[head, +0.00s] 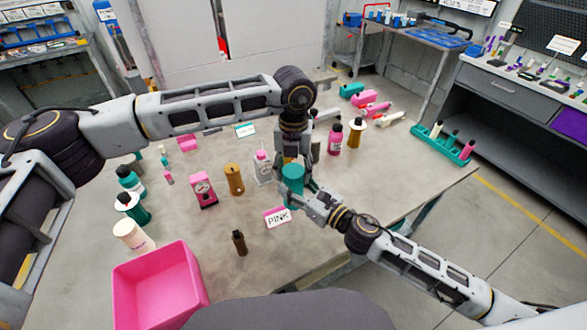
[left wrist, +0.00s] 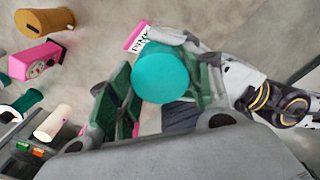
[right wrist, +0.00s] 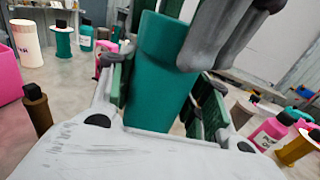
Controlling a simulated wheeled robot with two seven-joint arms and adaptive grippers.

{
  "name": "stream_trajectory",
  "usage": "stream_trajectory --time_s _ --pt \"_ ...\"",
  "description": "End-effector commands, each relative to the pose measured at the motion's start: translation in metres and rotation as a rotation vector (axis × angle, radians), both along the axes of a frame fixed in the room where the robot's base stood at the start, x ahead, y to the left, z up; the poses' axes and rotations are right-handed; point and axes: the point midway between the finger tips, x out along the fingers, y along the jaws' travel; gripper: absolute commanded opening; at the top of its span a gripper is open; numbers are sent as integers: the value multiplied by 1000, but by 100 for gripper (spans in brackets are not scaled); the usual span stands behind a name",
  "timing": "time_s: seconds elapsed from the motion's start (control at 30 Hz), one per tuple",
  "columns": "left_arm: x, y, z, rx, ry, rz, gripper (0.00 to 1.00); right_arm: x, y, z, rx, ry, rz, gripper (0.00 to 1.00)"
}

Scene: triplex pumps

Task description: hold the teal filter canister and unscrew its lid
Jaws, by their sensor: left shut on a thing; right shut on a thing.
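The teal filter canister (head: 292,190) stands upright near the table's front middle, behind the PINK card. My left gripper (head: 293,168) comes down from above and is shut around the canister's top; its round teal lid (left wrist: 160,77) fills the space between the fingers in the left wrist view. My right gripper (head: 303,196) reaches in from the right and is shut on the canister's body (right wrist: 158,95), which shows between its green pads in the right wrist view. My left fingers hide part of the top there. I cannot make out a gap between lid and body.
The pink PINK card (head: 277,217) lies in front of the canister. A brown bottle (head: 239,243) and a pink bin (head: 160,287) are at front left. Bottles, a pink box (head: 203,190) and an amber cylinder (head: 234,179) stand left. A teal tray (head: 441,143) is at right.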

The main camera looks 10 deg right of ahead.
Motion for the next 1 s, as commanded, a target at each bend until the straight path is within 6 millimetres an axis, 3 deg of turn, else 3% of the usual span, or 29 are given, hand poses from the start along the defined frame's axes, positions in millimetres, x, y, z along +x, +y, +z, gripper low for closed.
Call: stream_trajectory --time_s 0.33,1.0 --pt "1 0 0 -1 -2 241 22 -1 2 1 1 -2 4 0" --pt "0 0 0 -1 -1 236 22 -1 1 1 1 -1 2 0"
